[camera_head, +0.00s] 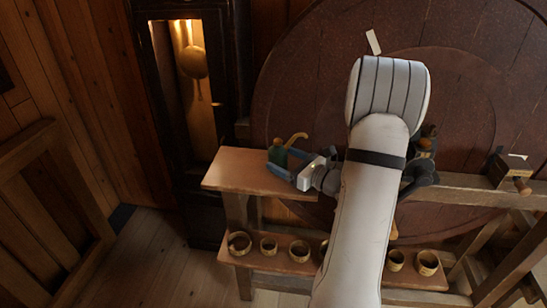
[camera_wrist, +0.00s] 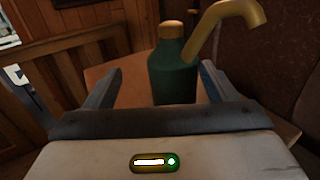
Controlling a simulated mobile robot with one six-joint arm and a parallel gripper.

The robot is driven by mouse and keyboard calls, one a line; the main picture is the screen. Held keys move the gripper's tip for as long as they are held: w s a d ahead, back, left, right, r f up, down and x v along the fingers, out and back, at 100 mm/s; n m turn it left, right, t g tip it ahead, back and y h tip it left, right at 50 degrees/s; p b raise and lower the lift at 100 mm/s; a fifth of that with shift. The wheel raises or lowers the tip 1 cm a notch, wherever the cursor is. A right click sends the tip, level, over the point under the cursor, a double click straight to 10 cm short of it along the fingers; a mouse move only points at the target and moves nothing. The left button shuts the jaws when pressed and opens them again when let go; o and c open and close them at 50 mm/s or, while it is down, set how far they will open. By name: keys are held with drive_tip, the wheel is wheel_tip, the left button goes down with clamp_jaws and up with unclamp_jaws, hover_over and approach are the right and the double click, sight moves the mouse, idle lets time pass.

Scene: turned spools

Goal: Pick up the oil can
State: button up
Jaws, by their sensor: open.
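The oil can has a dark green body and a brass-coloured cap and curved spout. In the wrist view the oil can (camera_wrist: 173,70) stands upright between the two fingers of my gripper (camera_wrist: 160,85), its spout bending up to the right. My gripper is open, with a finger on each side of the can; I cannot tell whether either touches it. In the head view the oil can (camera_head: 277,154) is small at the left end of the wooden bench, with my gripper (camera_head: 279,160) around it. The can's lower part is hidden by the gripper.
The wooden bench top (camera_head: 235,170) is bare to the left of the can. A lower shelf (camera_head: 262,258) holds several small round bowls. A large dark wooden disc (camera_head: 300,90) stands behind the bench. A tall clock case (camera_head: 165,110) stands at left. A wooden block (camera_head: 505,168) sits at right.

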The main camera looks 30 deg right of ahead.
sight(272, 154)
drive_tip(key=x, duration=0.2)
drive_tip(key=p+x, duration=0.1)
drive_tip(key=x, duration=0.1)
drive_tip(key=shift+w+a+r, duration=0.2)
drive_tip(key=shift+w+a, duration=0.1)
drive_tip(key=c, duration=1.1)
